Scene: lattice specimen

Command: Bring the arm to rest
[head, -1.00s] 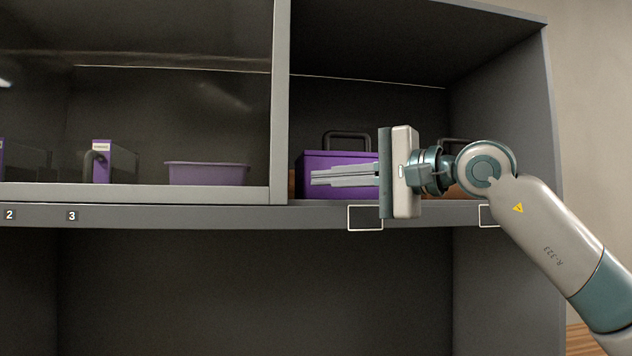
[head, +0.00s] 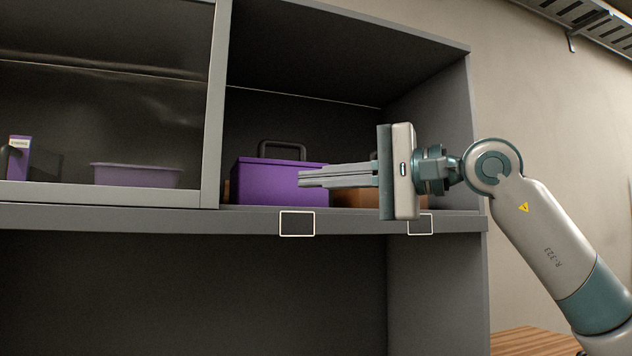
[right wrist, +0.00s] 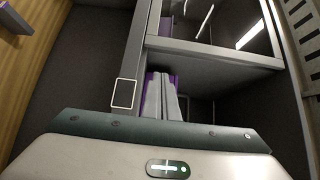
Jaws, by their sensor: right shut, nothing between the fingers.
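My right gripper (head: 302,178) is in the head view, its fingers pointing left and pressed together with nothing between them. It is in front of the shelf opening, and its fingertips overlap the right part of a purple box (head: 262,183) with a dark handle. I cannot tell how far apart they are in depth. In the right wrist view the shut fingers (right wrist: 163,98) point up the picture, with some purple of the box behind them. My left gripper is in neither view.
A grey cabinet shelf (head: 150,216) bears the purple box, a brown box (head: 352,193) partly behind my gripper, a purple tray (head: 136,175) and a purple binder (head: 19,158) behind glass. A rack (head: 590,20) hangs at upper right. A wooden surface (head: 530,342) shows at lower right.

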